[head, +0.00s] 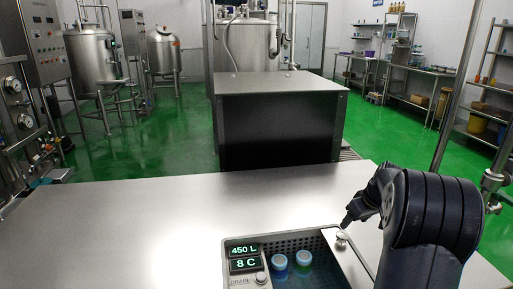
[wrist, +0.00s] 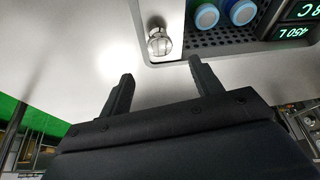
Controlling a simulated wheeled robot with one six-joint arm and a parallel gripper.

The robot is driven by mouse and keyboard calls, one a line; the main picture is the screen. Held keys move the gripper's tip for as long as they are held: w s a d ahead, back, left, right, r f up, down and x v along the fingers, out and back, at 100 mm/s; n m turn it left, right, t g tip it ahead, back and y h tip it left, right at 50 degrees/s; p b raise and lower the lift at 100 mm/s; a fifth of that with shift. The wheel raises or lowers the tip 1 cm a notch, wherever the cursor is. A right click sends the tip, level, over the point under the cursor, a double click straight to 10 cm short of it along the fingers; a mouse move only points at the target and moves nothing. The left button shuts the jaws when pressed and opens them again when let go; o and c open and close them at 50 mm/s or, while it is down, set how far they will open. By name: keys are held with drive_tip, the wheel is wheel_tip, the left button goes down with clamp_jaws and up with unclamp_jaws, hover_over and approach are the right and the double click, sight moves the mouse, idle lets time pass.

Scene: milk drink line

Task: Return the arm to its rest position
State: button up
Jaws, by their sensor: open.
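My gripper (head: 347,221) is at the right of the head view, low over the right rim of a sunken basin (head: 357,268) in the steel counter. In the wrist view my gripper (wrist: 160,82) shows two dark fingers spread apart with nothing between them. A small metal knob (head: 341,240) stands on the basin's rim just beyond the fingertips; it also shows in the wrist view (wrist: 159,42). I cannot tell from the head view whether a finger touches it. My arm is bent at the right.
Two blue-capped bottles (head: 279,261) (head: 303,258) stand in the basin beside a panel (head: 244,258) reading 450 L and 8 C. The steel counter (head: 130,230) is bare to the left. A dark cabinet (head: 280,125) stands behind it. A vertical metal pole (head: 459,90) rises at the right.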

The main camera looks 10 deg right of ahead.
sight(340, 234)
drive_tip(key=b+x, duration=0.1)
drive_tip(key=x, duration=0.7)
drive_tip(key=shift+w+a+f, duration=0.1)
drive_tip(key=shift+f, duration=0.1)
drive_tip(key=shift+a+r, duration=0.15)
drive_tip(key=shift+a, duration=0.3)
drive_tip(key=shift+r, duration=0.1)
